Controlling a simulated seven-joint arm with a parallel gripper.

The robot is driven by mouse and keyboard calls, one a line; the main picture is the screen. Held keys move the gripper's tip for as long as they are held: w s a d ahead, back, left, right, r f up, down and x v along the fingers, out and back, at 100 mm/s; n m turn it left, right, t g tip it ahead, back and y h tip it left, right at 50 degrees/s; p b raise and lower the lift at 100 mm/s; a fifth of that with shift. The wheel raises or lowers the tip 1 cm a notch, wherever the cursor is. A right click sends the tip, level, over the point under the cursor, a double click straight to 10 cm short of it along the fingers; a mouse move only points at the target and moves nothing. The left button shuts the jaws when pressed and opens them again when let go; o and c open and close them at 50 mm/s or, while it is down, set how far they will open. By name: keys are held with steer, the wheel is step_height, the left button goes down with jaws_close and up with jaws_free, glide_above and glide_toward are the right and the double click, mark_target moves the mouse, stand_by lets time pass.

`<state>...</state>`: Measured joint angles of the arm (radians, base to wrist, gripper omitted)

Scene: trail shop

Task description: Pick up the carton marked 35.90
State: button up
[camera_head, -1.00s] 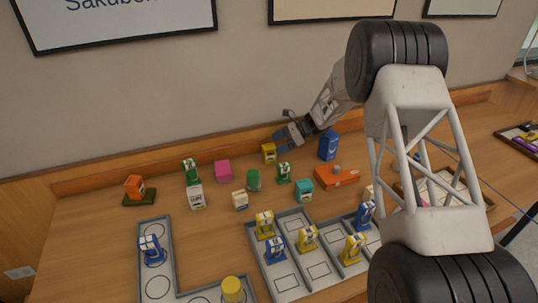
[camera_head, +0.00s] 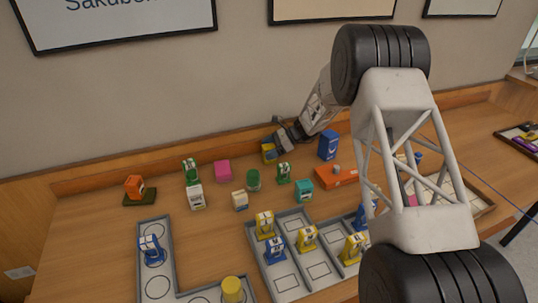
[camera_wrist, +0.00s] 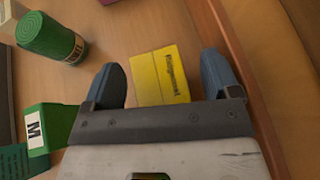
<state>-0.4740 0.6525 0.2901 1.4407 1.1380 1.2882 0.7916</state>
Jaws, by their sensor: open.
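A yellow carton (camera_head: 267,156) stands near the back edge of the table in the head view. In the wrist view the yellow carton (camera_wrist: 158,74) lies between the two blue-grey fingers, with a gap on each side. A dark printed mark shows on it, too small to read. My gripper (camera_head: 274,147) is open at this carton in the head view; the wrist view shows the open gripper (camera_wrist: 162,78) spread around it. I cannot read 35.90 on any carton.
A green cylinder (camera_wrist: 52,36) and a green carton marked M (camera_wrist: 48,128) sit left of my fingers in the wrist view. The wooden back ledge (camera_wrist: 240,60) is close on the right. A blue carton (camera_head: 328,146) and pink box (camera_head: 222,171) stand nearby.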

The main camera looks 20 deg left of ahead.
mark_target(269, 146)
steer(key=c, duration=1.2)
steer(key=shift+o, duration=0.2)
steer(key=shift+r, duration=5)
